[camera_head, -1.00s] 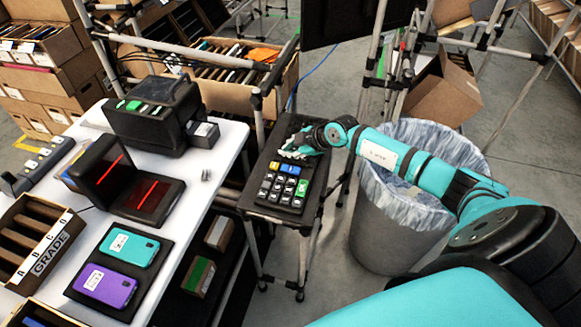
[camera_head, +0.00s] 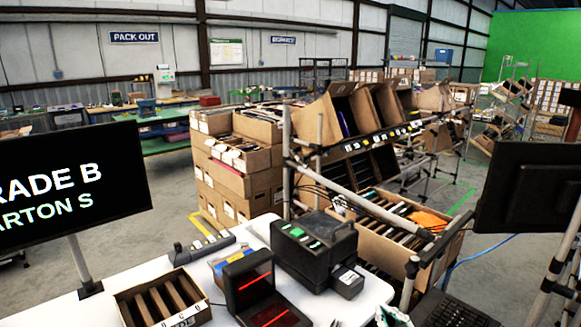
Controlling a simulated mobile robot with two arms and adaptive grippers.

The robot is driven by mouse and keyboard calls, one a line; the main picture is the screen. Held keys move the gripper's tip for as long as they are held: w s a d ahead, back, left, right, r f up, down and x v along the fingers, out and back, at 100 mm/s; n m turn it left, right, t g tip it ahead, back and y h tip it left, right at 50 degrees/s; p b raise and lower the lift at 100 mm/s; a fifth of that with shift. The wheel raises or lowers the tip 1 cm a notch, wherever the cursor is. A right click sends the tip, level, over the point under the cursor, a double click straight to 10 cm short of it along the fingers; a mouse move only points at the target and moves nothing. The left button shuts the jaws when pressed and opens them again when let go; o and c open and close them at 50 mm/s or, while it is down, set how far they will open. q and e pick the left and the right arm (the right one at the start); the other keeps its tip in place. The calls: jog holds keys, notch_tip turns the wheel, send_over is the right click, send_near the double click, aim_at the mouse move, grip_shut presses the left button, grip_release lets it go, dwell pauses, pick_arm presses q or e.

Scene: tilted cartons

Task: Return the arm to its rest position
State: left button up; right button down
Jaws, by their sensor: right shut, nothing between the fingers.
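The rest of my right arm is out of view. My left gripper and arm are not in view.
A white table (camera_head: 60,312) holds a black printer-like device (camera_head: 318,248), a red-lit scanner (camera_head: 250,285) and a slotted tray (camera_head: 135,310). Monitors stand left (camera_head: 70,185) and right (camera_head: 530,205). Tilted cartons (camera_head: 345,115) fill a rack behind; an open carton (camera_head: 447,262) stands nearer.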

jog(key=s+d+f+m+g+h, duration=0.3)
jog(key=s+f+m+h, duration=0.15)
jog(key=s, duration=0.35)
jog(key=s+d+f+m+g+h, duration=0.3)
jog(key=s+f+m+g+h, duration=0.15)
jog(key=s+m, duration=0.2)
jog(key=s+a+f+n+g+y, duration=0.2)
jog(key=s+a+g, duration=0.15)
jog(key=s, duration=0.55)
jog(key=s+a+f+n+g+y, duration=0.1)
jog(key=s+a+f+g, duration=0.25)
jog(key=s, duration=0.45)
notch_tip(320, 180, down, 26)
jog(key=s+b, duration=0.1)
jog(key=s, duration=0.1)
jog(key=s+d+f+g+b, duration=0.1)
jog(key=s+d+f+g, duration=0.1)
jog(key=s+f, duration=1.4)
jog(key=shift+s+d+f+n, duration=0.25)
jog(key=shift+d+f+n, duration=0.15)
jog(key=shift+f, duration=0.45)
